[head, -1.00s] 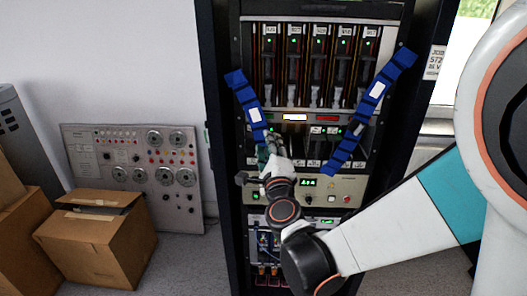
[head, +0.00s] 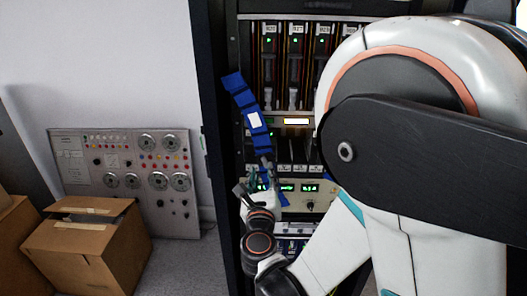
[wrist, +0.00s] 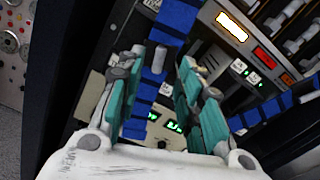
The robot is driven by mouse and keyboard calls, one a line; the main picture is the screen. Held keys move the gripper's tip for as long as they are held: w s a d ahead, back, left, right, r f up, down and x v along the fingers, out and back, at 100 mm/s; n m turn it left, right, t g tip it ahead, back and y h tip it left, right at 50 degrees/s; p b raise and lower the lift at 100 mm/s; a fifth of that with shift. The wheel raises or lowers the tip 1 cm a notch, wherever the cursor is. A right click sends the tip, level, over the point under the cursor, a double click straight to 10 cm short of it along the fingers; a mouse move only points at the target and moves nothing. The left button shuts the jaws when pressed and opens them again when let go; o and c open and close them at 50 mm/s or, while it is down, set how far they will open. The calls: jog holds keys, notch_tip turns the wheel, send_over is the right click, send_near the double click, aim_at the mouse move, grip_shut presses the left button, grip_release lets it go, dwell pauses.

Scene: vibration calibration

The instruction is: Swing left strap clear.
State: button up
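The left strap (head: 246,105) is a blue segmented band with a white label, slanting down across the left front of the rack. Its lower part is partly hidden behind my gripper (head: 262,178). In the wrist view the left strap (wrist: 176,22) runs down between the two teal-padded fingers of my gripper (wrist: 160,68). The fingers are apart, with a grey peg (wrist: 159,58) on the strap showing between them. I cannot tell whether a finger touches the strap. The right strap (wrist: 270,108) is blue too and shows right of the fingers; my arm hides most of it in the head view.
The dark rack (head: 222,190) holds upright modules (head: 296,75) above and a lit-display panel (head: 310,188) below. A grey control panel (head: 125,205) stands against the left wall. Cardboard boxes (head: 85,255) sit on the floor at left. My arm covers the right half of the head view.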

aim_at(264, 161)
jog(key=w, duration=0.3)
jog(key=w+b, duration=0.1)
jog(key=w, duration=0.2)
jog(key=shift+w+d, duration=0.2)
jog(key=shift+w, duration=0.1)
grip_shut()
